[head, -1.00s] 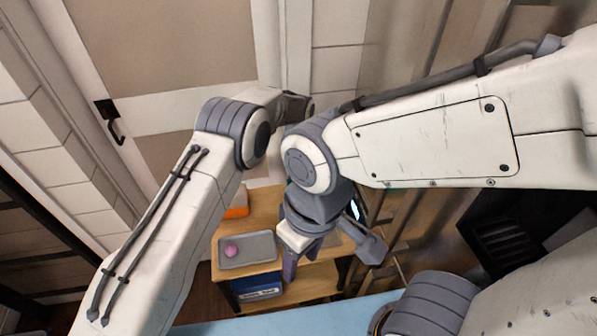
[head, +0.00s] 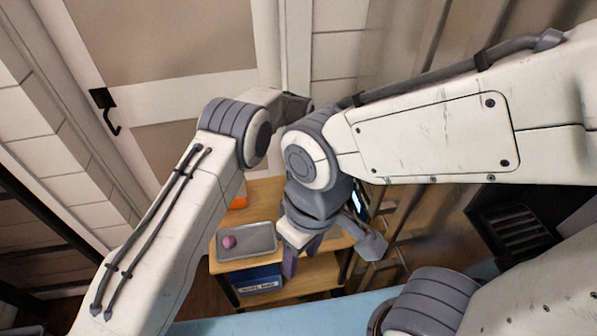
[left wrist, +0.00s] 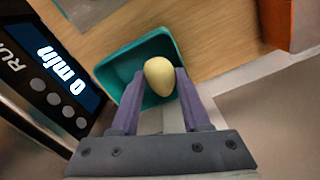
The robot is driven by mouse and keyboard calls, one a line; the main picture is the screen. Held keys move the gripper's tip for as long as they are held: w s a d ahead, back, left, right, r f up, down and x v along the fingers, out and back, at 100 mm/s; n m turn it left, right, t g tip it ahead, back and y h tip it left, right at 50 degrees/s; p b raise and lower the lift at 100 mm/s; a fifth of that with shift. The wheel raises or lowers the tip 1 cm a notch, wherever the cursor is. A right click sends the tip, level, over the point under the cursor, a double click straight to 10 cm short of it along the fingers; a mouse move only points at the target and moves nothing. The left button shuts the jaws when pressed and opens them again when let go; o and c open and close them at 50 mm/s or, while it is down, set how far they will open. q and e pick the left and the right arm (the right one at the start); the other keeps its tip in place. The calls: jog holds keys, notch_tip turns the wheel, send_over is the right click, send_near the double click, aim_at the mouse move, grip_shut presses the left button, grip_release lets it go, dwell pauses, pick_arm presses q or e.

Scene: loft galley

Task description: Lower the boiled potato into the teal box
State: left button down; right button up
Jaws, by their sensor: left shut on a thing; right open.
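The pale yellow boiled potato (left wrist: 159,78) is between the purple fingers of my left gripper (left wrist: 160,98) in the left wrist view. That gripper is shut on it. The teal box (left wrist: 113,72) lies behind the potato in that view, with its open inside facing the camera. The potato overlaps the right part of the box's opening; its height above the box floor is hard to tell. My right gripper (head: 330,250) is open and empty in the head view, in front of the wooden table. It hides part of the tabletop; the left gripper is hidden there.
A grey tray (head: 262,240) with a pink round thing (head: 229,241) stands on the wooden table (head: 264,195). A blue box (head: 260,283) sits on the shelf below. A timer display (left wrist: 65,78) stands left of the teal box; an orange thing (left wrist: 290,24) is at the right.

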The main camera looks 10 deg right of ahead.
pick_arm(q)
jog(key=shift+f, duration=0.15)
jog(key=shift+c, duration=1.4)
grip_release()
notch_tip(320, 180, up, 11)
jog(key=b, duration=0.2)
jog(key=s+a+r+n, duration=0.1)
jog(key=s+a+r, duration=0.15)
jog(key=a, duration=0.85)
jog(key=s+a+n+t, duration=0.3)
jog(key=s+a, duration=1.4)
jog(key=s, duration=0.3)
jog(key=s+d+r+m+g, duration=0.1)
jog(key=s+d+r+m, duration=0.2)
jog(key=s+d, duration=0.3)
jog(key=s+d+r+m+g+h, duration=0.1)
jog(key=s+d+r+m+g, duration=0.1)
jog(key=s+d, duration=0.5)
jog(key=shift+s+r+m, duration=0.55)
jog(key=shift+m, duration=0.65)
